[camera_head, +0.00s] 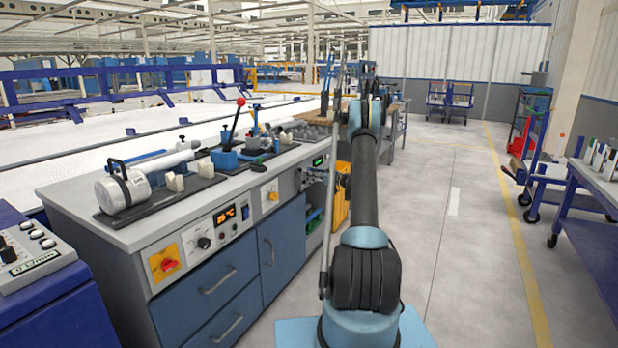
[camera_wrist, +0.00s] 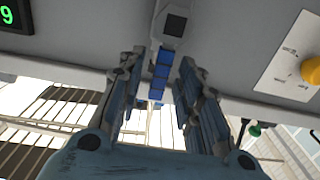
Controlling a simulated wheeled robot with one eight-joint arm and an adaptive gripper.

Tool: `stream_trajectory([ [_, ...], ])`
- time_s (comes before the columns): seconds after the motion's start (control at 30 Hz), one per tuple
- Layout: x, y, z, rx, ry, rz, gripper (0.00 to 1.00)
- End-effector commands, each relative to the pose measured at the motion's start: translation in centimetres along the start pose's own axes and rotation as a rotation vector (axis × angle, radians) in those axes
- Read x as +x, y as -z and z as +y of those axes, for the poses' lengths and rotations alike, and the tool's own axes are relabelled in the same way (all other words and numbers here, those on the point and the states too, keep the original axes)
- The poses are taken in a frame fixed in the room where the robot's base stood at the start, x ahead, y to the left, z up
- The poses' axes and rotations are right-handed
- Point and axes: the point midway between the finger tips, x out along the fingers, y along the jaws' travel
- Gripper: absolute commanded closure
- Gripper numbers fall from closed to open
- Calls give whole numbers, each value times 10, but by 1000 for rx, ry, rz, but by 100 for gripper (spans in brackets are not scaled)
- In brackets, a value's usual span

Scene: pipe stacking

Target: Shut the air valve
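My gripper (camera_wrist: 160,80) is open in the wrist view, with its two jointed fingers apart. A grey fitting (camera_wrist: 174,26) with a dark square face is on the grey panel just past the fingertips. A blue segmented part (camera_wrist: 160,75) extends from it and shows in the gap between the fingers. This looks like the air valve and its handle, but I cannot be sure. I cannot tell whether a finger touches it. In the head view my arm reaches toward the right end of the workbench, and I cannot make out the gripper or the valve clearly.
The workbench (camera_head: 130,237) carries a white cylinder device (camera_head: 125,190) and a blue fixture with a red-knobbed lever (camera_head: 235,122). Its front has a red switch (camera_head: 166,263). A yellow knob (camera_wrist: 311,69) is right of my gripper. Floor (camera_head: 470,240) to the right is clear.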

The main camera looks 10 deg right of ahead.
Motion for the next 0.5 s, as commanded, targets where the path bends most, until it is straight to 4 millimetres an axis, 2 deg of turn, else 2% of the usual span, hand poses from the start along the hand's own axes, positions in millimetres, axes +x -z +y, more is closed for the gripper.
stream_trajectory([
  [0.17,10,0,0,0,-1,0,68],
  [0.43,11,0,0,0,-1,0,68],
  [0.47,11,0,0,0,-1,0,70],
  [0.5,11,0,0,0,-1,0,79],
])
